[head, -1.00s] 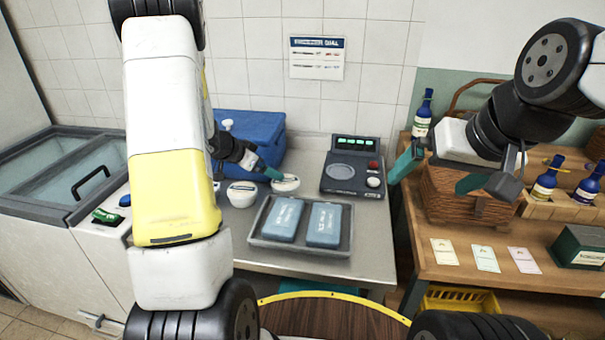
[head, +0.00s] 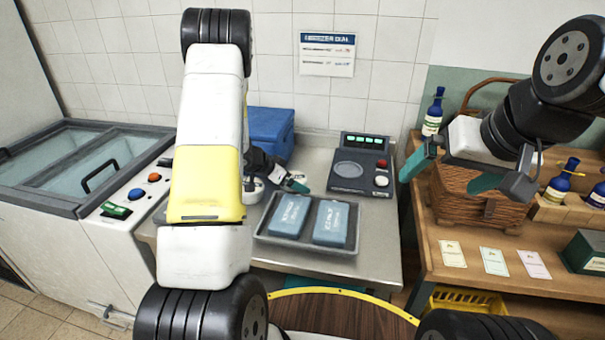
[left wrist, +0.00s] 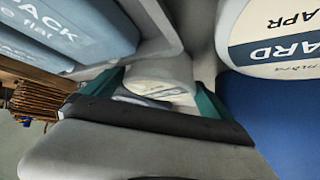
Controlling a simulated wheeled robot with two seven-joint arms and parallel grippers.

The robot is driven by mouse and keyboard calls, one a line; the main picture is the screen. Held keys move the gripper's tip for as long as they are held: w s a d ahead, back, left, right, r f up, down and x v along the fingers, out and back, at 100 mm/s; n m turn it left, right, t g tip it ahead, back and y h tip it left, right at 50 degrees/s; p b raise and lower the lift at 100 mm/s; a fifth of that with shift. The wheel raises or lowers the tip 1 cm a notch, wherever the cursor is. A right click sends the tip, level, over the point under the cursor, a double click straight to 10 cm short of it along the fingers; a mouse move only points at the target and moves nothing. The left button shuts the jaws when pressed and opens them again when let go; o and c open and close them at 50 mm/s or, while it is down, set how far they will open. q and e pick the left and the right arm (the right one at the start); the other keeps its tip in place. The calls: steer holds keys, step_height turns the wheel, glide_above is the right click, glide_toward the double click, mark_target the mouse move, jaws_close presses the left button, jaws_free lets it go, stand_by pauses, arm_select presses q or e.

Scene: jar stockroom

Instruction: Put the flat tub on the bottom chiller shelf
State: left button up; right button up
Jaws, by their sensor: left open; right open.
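A low white tub, seemingly the flat tub, shows between the fingers of my left gripper (left wrist: 160,95) in the left wrist view (left wrist: 160,72). In the head view that gripper (head: 297,186) is low over the steel counter, mostly hidden by my arm, and hides most of the tub. The left gripper is open, its fingers on either side of the tub; I cannot tell whether they touch it. A taller labelled white tub (left wrist: 280,35) stands close beside it. My right gripper (head: 445,178) is open and empty in front of the wicker basket. No chiller shelf is recognisable.
A tray (head: 305,243) with two blue ice packs (head: 331,222) lies close in front of the left gripper. A scale (head: 360,170) stands to the right and a blue box (head: 270,130) behind. A glass-lidded chest (head: 75,165) is at left, a wooden table (head: 430,240) at right.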

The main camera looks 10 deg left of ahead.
arm_select(q)
steer(key=c, duration=1.3)
steer(key=shift+c, duration=0.7)
steer(key=shift+r, duration=0.1)
